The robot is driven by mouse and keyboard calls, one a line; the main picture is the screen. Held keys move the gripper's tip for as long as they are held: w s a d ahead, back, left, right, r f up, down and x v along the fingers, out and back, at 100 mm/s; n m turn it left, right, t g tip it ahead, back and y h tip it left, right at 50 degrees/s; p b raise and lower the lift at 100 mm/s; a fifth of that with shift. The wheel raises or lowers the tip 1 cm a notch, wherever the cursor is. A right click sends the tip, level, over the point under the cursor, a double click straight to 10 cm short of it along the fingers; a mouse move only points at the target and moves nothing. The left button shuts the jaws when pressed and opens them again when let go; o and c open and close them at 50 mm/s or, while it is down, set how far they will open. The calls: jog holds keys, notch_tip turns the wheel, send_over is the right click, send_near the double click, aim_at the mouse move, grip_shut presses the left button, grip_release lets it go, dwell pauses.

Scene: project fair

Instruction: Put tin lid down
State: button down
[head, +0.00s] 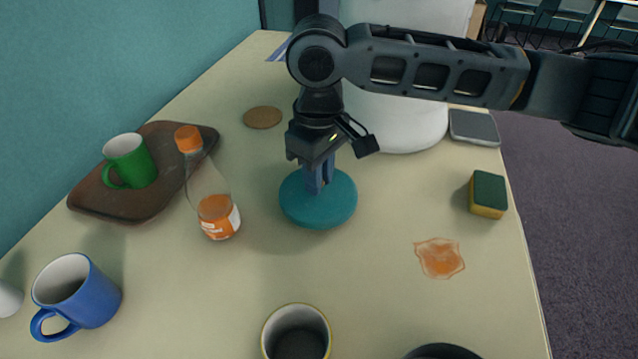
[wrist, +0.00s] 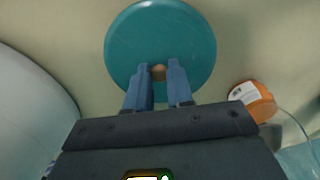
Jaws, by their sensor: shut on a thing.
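The tin lid is a round teal disc (head: 318,199) with a small tan knob, seen near the middle of the table in the head view. It also shows in the wrist view (wrist: 160,30). My gripper (head: 320,183) points down over the lid, and its blue fingers are shut on the knob, which shows between the fingertips in the wrist view (wrist: 159,72). The lid looks level and close to the tabletop. I cannot tell whether it touches the table.
A bottle (head: 212,195) with an orange cap stands left of the lid. A green mug (head: 130,160) is on a brown board (head: 180,135). A blue mug (head: 75,295), a yellow-rimmed cup (head: 296,335), an orange spill (head: 440,258), a sponge (head: 488,195) and a large white container (head: 400,115) surround it.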

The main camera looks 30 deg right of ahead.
jog(key=shift+f, duration=1.5)
jog(key=shift+f, duration=0.1)
jog(key=c, duration=1)
grip_release()
notch_tip(320, 180, up, 12)
jog(key=shift+b, duration=0.35)
